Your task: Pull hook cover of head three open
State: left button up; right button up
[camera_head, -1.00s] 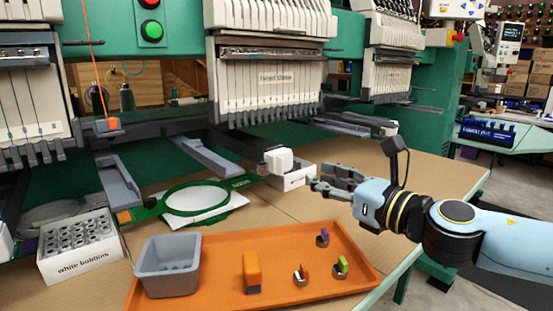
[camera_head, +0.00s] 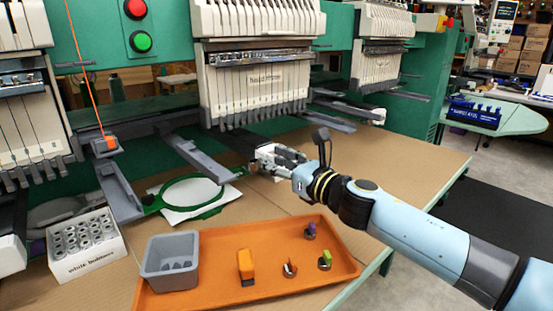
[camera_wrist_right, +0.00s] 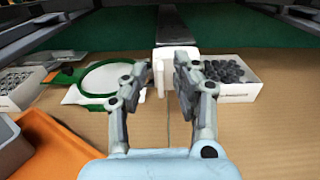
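Head three (camera_head: 262,82) is the beige sewing head at the centre of the head view; its label is blurred. Its hook cover (camera_wrist_right: 174,58) is a small white block at the end of a grey arm, seen in the right wrist view. A narrow white part of it points down between my fingers. My right gripper (camera_wrist_right: 163,68) is open, one finger left of this part and the other overlapping the cover's right side. I cannot tell whether they touch. In the head view my right gripper (camera_head: 277,155) hides most of the cover. My left gripper is not in view.
A white box of dark pieces (camera_wrist_right: 238,88) stands right of my fingers. A green hoop (camera_head: 192,195) lies on the left. An orange tray (camera_head: 215,270) carries a grey bin (camera_head: 170,260) and small tools. A white bobbin box (camera_head: 85,262) stands far left.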

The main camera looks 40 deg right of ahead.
jog(key=shift+c, duration=0.5)
grip_shut()
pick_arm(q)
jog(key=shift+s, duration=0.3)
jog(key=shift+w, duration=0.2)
